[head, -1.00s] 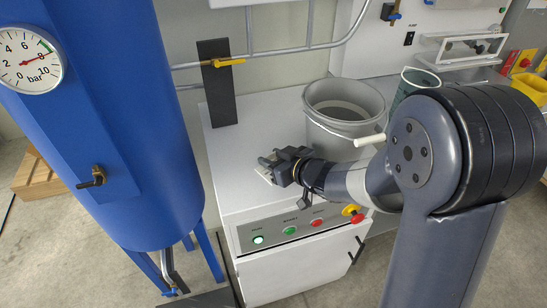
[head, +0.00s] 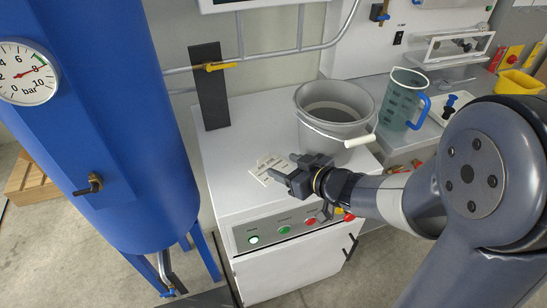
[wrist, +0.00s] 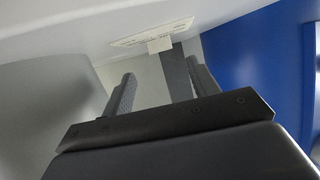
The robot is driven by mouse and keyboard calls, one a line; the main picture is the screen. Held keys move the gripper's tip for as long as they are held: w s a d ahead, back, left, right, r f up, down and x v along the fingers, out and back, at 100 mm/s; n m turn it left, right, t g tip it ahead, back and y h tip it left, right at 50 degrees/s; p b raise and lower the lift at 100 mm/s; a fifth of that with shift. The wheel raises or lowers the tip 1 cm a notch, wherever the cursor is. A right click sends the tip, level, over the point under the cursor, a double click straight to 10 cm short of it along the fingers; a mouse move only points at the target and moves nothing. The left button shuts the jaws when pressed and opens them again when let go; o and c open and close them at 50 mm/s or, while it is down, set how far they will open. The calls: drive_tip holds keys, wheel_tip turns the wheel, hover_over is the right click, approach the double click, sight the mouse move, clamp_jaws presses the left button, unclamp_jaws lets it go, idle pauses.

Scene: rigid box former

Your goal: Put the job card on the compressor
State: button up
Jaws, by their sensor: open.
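The job card (head: 265,167), a pale card with dark print, lies on the white top of the cabinet (head: 232,180) with the push-button panel, which I take to be the compressor. My gripper (head: 284,176) is just to the right of the card, low over the cabinet top. In the wrist view my gripper (wrist: 160,84) has its two fingers spread with nothing between them. The card (wrist: 150,36) shows there beyond the fingertips, against the white top, with a small pale block at its edge. It looks clear of the fingers.
A grey bucket (head: 335,128) with a white-gripped handle stands on the cabinet behind my gripper. A yellow-handled valve (head: 221,66) and dark plate are at the back. A large blue tank (head: 120,150) stands left. A jug (head: 402,100) is on the bench at right.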

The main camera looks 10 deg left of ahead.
sight(263, 158)
drive_tip(key=shift+p+v, duration=0.3)
drive_tip(key=shift+v, duration=1.55)
drive_tip(key=b+x, duration=0.3)
drive_tip(key=x, duration=0.9)
drive_tip(key=shift+a+f, duration=0.15)
drive_tip(key=shift+f, duration=0.15)
wheel_tip(263, 158, up, 3)
drive_tip(key=shift+r+p, duration=0.1)
drive_tip(key=shift+p, duration=0.7)
drive_tip(key=shift+r, duration=0.55)
